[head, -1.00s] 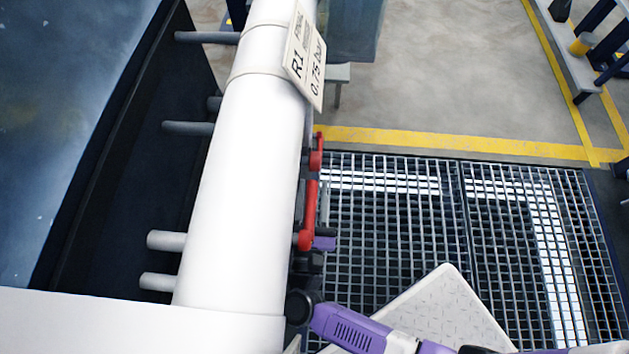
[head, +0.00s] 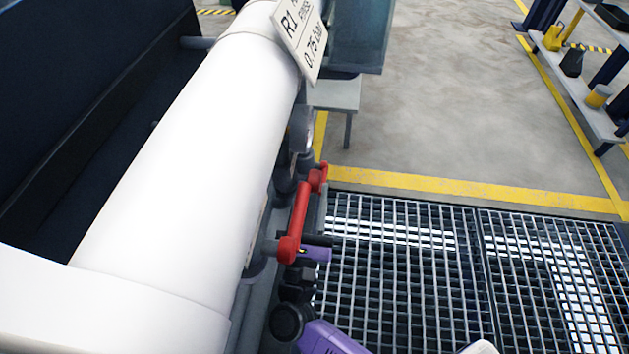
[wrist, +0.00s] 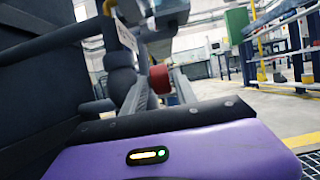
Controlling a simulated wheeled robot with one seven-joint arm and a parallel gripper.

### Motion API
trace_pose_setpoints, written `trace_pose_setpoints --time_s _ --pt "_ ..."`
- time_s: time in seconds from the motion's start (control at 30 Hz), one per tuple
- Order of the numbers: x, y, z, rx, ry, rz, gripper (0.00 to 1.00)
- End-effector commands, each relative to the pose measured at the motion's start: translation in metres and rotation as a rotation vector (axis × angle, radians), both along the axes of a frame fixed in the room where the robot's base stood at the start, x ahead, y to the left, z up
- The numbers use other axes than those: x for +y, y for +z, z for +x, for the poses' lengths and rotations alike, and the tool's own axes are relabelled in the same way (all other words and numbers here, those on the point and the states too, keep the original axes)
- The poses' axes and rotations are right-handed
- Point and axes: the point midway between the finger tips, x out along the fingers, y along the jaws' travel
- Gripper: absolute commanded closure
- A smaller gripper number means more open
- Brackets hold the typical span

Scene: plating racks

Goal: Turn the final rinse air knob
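No part is clearly readable as the final rinse air knob. A red handle (head: 299,215) is mounted on pipework along the right side of the white pipe in the head view. In the wrist view, a red round part (wrist: 159,79) shows beyond my purple gripper body, close to grey bars. I cannot tell whether my fingers touch it or how far they are open.
A shelf unit (head: 570,85) stands at the upper right.

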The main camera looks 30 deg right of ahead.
Motion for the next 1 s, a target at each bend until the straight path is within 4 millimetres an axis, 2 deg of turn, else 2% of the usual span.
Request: trace_pose_setpoints --time_s 0.23,0.6,0.77,0.8,1.0 --pt "-0.017 0.01 0.022 0.0 -0.001 0.0 0.65" --pt "-0.02 0.013 0.026 0.002 0.001 0.0 0.65" --pt "-0.019 0.013 0.026 0.002 0.001 0.0 0.97" --pt "-0.019 0.013 0.026 0.002 0.001 0.0 1.0" --pt "-0.019 0.015 0.026 0.011 0.0 0.007 1.0"
